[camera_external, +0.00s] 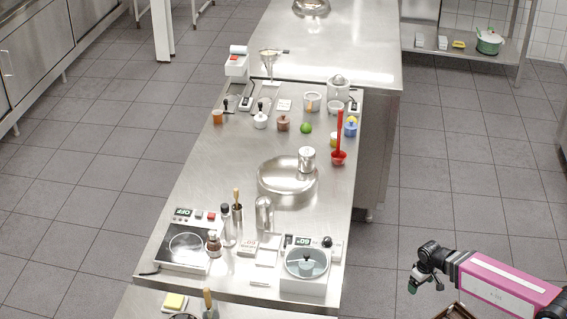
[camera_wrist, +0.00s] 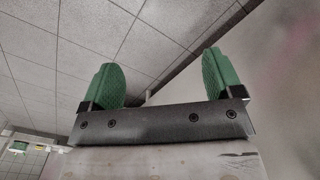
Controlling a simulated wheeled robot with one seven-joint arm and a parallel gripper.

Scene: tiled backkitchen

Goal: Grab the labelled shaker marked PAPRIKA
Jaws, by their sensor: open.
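No label reading PAPRIKA can be made out in either view, so I cannot tell which container is that shaker. Shaker-like containers on the steel table (camera_external: 215,160) are a metal cylinder with a rounded top (camera_external: 264,214), a small brown bottle (camera_external: 214,244) and a slim dark-capped bottle (camera_external: 227,226). A small orange jar (camera_external: 217,117) stands farther back at the left edge. My gripper (camera_external: 425,284) is off the table's right side, well apart from all of these. In the wrist view its green-padded fingers (camera_wrist: 163,70) are spread with nothing between them.

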